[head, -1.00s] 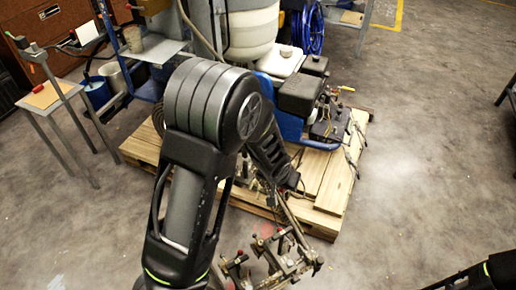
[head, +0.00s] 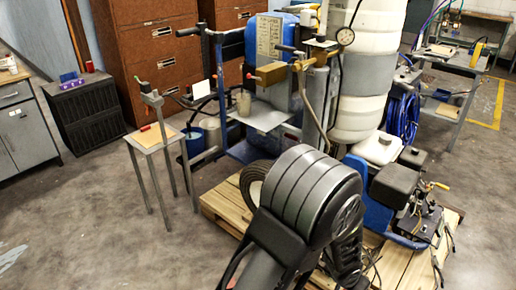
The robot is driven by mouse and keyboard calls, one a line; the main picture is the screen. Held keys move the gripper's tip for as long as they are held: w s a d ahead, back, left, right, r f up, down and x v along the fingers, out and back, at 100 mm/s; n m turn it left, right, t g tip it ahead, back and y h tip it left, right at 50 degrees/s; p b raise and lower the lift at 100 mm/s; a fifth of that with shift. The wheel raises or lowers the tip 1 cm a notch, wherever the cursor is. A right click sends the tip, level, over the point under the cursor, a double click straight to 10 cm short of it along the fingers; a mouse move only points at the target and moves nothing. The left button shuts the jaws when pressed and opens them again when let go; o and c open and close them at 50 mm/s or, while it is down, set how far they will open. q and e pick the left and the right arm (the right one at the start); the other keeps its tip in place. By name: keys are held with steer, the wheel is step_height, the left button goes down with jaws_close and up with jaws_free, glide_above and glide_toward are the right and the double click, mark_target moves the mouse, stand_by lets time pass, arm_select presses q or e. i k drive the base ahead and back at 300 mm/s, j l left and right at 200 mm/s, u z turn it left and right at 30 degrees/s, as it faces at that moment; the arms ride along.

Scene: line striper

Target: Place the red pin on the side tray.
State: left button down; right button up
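A small red piece (head: 146,128), which may be the red pin, lies on the tan top of a small metal stand (head: 163,140) at the left. Another small red tip (head: 249,76) shows on the blue striper frame. A flat grey tray (head: 270,121) sticks out from the side of the striper, with a beige cup (head: 243,102) on it. I cannot tell for certain which red piece is the pin. One of my arms fills the lower middle and hides part of the pallet. Neither of my grippers shows.
The striper, with white tanks (head: 358,85), stands on a wooden pallet (head: 222,207). Blue buckets (head: 194,142) stand between the stand and the striper. A black cabinet (head: 85,108) and brown drawers (head: 150,60) are behind. The floor at the lower left is clear.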

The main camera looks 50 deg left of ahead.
mark_target(258, 108)
steer(key=j, duration=0.55)
steer(key=k+j+z, duration=0.1)
steer(key=j, duration=0.45)
steer(key=k+j+z, duration=0.1)
steer(key=j, duration=0.4)
steer(key=k+j, duration=0.1)
steer(key=j, duration=0.45)
steer(key=j+z, duration=0.1)
steer(key=j, duration=0.45)
steer(key=i+j, duration=0.1)
steer(key=j, duration=0.55)
steer(key=i+j+z, duration=0.1)
steer(key=j, duration=0.6)
